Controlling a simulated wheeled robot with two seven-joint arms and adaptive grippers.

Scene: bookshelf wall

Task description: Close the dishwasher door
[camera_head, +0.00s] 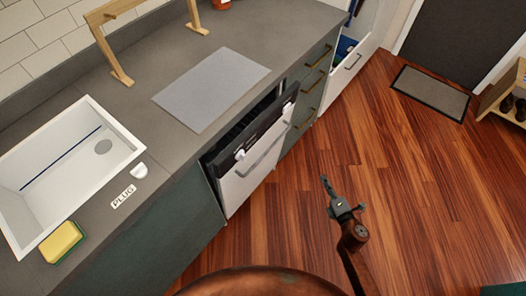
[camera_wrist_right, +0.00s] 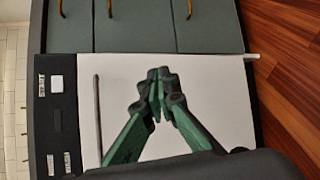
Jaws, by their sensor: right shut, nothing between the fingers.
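The dishwasher door (camera_head: 252,172) is a white panel with a black top strip and a bar handle, set under the grey counter. It stands slightly ajar, tilted outward, with a dark gap behind its top edge. In the right wrist view the door (camera_wrist_right: 215,85) fills the middle, with its handle at the left. My right gripper (camera_head: 325,181) is shut and empty, in front of the door over the wood floor in the head view. In the wrist view its closed fingers (camera_wrist_right: 157,100) overlap the white panel; I cannot tell the exact gap. My left gripper is not in view.
A white sink (camera_head: 70,170), a yellow sponge (camera_head: 62,241) and a grey mat (camera_head: 211,88) are on the counter. Green drawers (camera_head: 308,92) adjoin the dishwasher. Beyond them a white drawer (camera_head: 349,66) stands open. The wood floor in front is clear, with a doormat (camera_head: 431,92) farther back.

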